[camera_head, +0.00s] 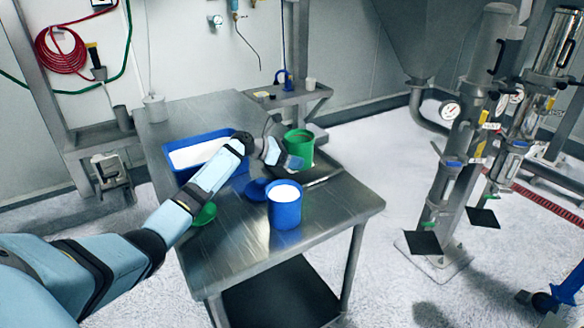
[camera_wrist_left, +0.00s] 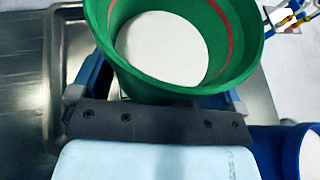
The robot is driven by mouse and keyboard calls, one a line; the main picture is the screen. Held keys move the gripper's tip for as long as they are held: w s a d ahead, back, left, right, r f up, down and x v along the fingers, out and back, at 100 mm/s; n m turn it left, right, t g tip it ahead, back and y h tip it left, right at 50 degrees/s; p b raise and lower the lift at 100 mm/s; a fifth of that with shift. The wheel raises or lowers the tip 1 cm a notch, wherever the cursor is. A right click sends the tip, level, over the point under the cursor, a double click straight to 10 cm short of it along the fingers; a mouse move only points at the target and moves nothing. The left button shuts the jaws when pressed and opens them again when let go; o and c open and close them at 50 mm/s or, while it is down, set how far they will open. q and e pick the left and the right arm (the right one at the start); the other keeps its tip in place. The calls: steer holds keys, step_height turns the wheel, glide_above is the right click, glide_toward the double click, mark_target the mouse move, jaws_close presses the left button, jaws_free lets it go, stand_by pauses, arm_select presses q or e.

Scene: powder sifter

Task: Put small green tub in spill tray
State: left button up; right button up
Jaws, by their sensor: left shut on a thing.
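The small green tub (camera_head: 299,146) is upright at the far right part of the steel table. In the left wrist view the tub (camera_wrist_left: 185,88) is open-topped, with white powder inside and a red line round its inner wall. My left gripper (camera_head: 292,161) is shut on it, with a finger on each side in the left wrist view (camera_wrist_left: 155,92). A shallow metal tray, seemingly the spill tray (camera_head: 322,174), lies under or beside the tub. Its raised rim shows in the left wrist view (camera_wrist_left: 72,45). Whether the tub touches the tray is hidden. My right gripper is out of view.
A blue tub of white powder (camera_head: 285,210) stands nearer on the table, beside a blue lid (camera_head: 256,189). A green lid (camera_head: 204,214) lies to the left. A blue bin (camera_head: 176,176) of white powder is behind my arm. The table's front right is clear.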

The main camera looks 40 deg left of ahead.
arm_select(q)
steer(key=shift+f, duration=2.1)
steer(key=o, duration=0.8)
steer(key=shift+s+a+r, duration=0.1)
steer(key=shift+s+r, duration=0.05)
steer(key=shift+v, duration=3.55)
